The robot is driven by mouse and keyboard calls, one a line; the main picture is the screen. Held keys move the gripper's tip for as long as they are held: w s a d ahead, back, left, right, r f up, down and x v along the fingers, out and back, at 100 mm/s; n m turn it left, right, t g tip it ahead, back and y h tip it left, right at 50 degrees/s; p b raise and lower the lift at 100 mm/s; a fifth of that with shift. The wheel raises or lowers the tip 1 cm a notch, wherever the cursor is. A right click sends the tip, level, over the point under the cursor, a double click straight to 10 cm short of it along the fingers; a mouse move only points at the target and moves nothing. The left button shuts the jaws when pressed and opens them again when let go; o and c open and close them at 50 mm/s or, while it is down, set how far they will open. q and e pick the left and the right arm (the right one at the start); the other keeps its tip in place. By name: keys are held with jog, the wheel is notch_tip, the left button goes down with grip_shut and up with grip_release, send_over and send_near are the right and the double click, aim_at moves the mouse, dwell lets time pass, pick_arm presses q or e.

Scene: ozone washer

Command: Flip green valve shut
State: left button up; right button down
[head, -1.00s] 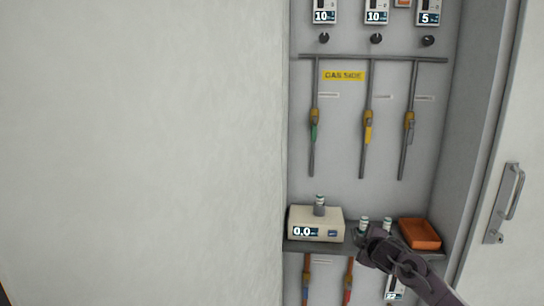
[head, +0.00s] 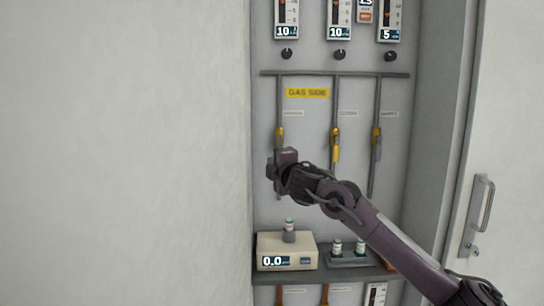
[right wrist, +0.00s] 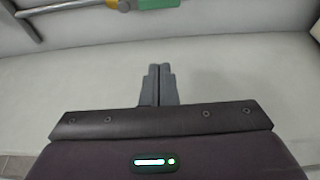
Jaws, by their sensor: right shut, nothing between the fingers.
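The green valve sits on the left pipe of the gas side panel. In the head view its yellow body (head: 280,134) shows just above my right gripper (head: 273,167), which hides the green handle. In the right wrist view the green handle (right wrist: 118,5) shows at the top edge, beside the yellow body (right wrist: 155,3) and roughly in line with the grey pipe. The shut, empty fingertips of my right gripper (right wrist: 158,69) point toward the valve, with a visible gap in that picture. My left gripper is not in view.
Yellow-handled (head: 336,146) and grey-handled (head: 376,145) valves hang to the right. Below, a shelf (head: 340,277) carries a meter box (head: 286,252) and a rack with two small vials (head: 348,247). A cabinet wall (head: 125,150) stands left; a door handle (head: 482,204) is at right.

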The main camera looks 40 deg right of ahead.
jog(key=w+d+p, duration=0.6)
jog(key=shift+w+d, duration=0.25)
jog(key=shift+w, duration=0.15)
dwell(0.4)
jog(key=shift+s+d, duration=0.1)
